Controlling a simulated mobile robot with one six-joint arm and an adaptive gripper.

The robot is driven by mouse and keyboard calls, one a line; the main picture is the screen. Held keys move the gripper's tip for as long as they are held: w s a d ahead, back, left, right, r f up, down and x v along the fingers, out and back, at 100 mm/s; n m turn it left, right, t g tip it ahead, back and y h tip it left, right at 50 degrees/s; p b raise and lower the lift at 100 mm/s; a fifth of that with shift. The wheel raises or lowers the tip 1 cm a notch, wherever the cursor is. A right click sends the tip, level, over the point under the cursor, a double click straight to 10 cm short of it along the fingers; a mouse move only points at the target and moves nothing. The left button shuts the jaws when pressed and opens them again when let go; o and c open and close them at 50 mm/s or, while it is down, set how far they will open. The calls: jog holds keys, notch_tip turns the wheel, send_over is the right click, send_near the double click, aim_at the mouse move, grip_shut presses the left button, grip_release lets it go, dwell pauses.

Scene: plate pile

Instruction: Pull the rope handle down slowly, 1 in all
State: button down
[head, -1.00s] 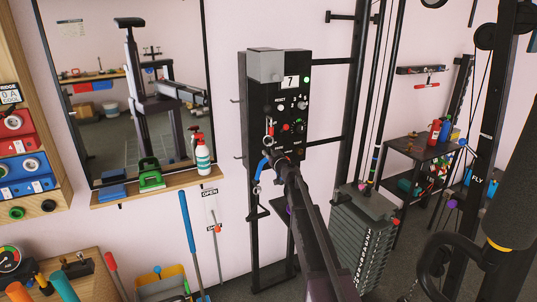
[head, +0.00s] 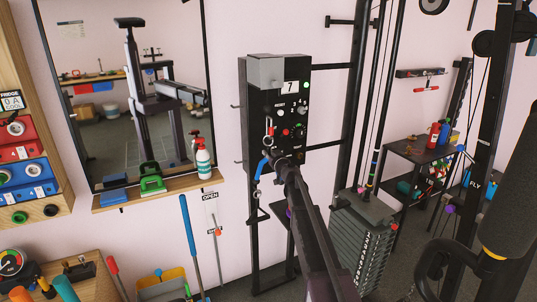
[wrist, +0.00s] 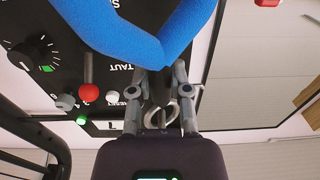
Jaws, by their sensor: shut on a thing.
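The rope handle (wrist: 140,35) shows as a bright blue, bent, thick rope across the top of the wrist view. Its blue part also shows in the head view (head: 262,166), at the left of my gripper, in front of the black control panel (head: 262,103). My gripper (wrist: 160,90) is shut on the handle; the fingers stand either side of a dark piece at the rope's bend, with a metal ring close by. In the head view my arm hides most of the grip. The panel shows a 7 and a green light.
A weight stack (head: 362,238) stands right of my arm. A wooden shelf (head: 160,195) with a spray bottle (head: 203,158) is under the mirror at left. A black upright (head: 490,130) and a dark padded roller (head: 515,200) fill the right side.

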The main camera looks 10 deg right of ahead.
jog(key=shift+r, duration=0.1)
jog(key=shift+r+p, duration=1.05)
jog(key=shift+p, duration=0.15)
jog(key=shift+r, duration=0.15)
jog(key=shift+r+p, duration=1.05)
jog(key=shift+p, duration=0.1)
jog(key=shift+r+p, duration=0.4)
